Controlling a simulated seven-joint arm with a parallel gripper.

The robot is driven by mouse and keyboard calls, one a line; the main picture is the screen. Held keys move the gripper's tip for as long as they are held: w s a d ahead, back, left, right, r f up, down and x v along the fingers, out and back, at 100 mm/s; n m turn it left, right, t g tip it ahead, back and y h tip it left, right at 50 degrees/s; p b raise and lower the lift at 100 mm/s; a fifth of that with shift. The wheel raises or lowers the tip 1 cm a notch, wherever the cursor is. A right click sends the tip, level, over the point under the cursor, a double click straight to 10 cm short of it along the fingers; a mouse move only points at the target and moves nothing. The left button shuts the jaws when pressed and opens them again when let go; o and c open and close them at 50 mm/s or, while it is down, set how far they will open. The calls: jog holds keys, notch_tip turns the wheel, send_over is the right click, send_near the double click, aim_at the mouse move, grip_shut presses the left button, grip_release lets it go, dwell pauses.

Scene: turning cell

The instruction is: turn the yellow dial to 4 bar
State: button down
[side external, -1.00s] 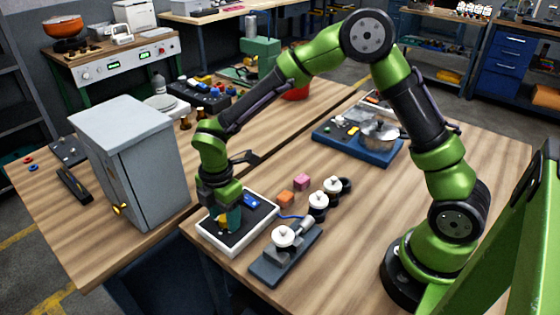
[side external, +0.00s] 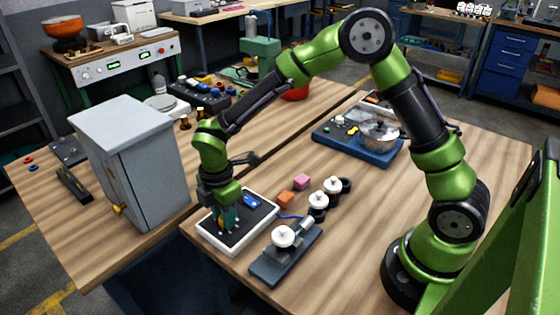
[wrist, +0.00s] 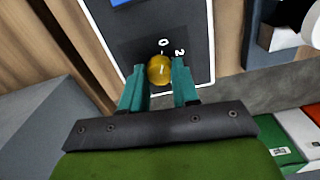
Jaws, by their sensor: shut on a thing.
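The yellow dial (wrist: 160,70) sits on a dark panel (wrist: 195,22) with a pale rim. In the wrist view my gripper (wrist: 159,68) has its two teal fingers on either side of the dial, shut on it. White marks 0 and 2 show just beyond the dial; a 4 is not visible, and I cannot tell where the dial points. In the side view the panel is the white-rimmed black tray-like box (side external: 209,241), with my gripper (side external: 229,228) pointing down over its near left part. The fingers mostly hide the dial there.
A blue piece (side external: 250,201) is on the same panel. A grey cabinet (side external: 130,160) stands close on the left.

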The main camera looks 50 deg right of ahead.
jog(key=m, duration=0.8)
jog(key=shift+m, duration=0.4)
jog(key=m, duration=0.4)
jog(key=shift+m, duration=1.9)
jog(key=c, duration=0.8)
grip_release()
jog(key=shift+c, duration=0.2)
